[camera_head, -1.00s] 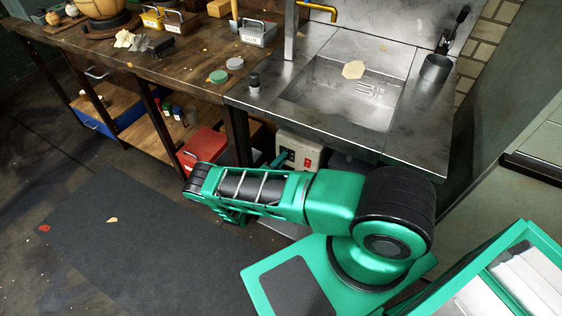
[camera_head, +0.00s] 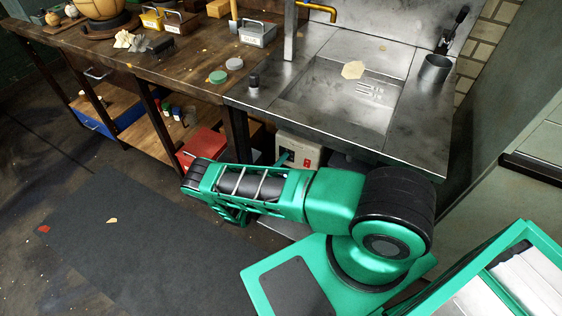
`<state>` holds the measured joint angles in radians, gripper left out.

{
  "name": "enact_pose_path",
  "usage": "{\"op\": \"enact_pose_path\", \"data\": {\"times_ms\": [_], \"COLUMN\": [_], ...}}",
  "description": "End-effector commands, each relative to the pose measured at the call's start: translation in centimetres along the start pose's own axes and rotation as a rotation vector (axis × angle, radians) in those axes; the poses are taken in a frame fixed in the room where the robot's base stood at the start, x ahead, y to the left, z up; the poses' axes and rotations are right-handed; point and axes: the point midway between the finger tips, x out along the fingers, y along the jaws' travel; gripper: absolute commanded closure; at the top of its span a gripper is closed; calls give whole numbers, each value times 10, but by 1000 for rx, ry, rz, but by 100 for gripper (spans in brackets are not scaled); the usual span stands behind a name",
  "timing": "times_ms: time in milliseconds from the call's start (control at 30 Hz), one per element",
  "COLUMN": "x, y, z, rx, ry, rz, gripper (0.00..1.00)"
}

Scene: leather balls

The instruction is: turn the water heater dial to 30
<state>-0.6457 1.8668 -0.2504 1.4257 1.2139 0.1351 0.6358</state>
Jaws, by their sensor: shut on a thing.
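The water heater (camera_head: 300,150) is a cream box with red switches on its front, under the sink counter. My gripper (camera_head: 284,158) is a small green part at the left side of the heater's front, mostly hidden behind my own green arm. It is against the heater's face and shut on the dial there. The dial itself, its numbers and its pointer are hidden, so its setting cannot be read.
The steel sink counter (camera_head: 330,125) overhangs the heater. A wooden workbench (camera_head: 150,62) stands to the left, with a red box (camera_head: 201,148) and a blue bin (camera_head: 110,122) below. A dark mat (camera_head: 130,240) covers open floor at the left.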

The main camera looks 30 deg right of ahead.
Motion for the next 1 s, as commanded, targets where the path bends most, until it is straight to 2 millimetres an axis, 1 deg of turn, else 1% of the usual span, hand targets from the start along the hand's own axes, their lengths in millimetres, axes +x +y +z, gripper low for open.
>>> {"op": "enact_pose_path", "data": {"times_ms": [33, 167, 200, 267, 567, 667, 767, 1000], "x": [1, 1, 1, 1, 0, -6, -18, -64], "y": [-2, -2, -2, -2, -1, -1, -2, -2], "z": [8, 8, 8, 7, 3, 2, 2, 2], "rx": [-7, -8, -8, -8, -4, -4, -5, -6], "ry": [-12, -13, -13, -12, -5, -4, -3, -4], "rz": [-6, -6, -6, -5, -3, -3, -5, -6], "gripper": [96, 96, 69, 55, 55, 55, 55, 55]}}
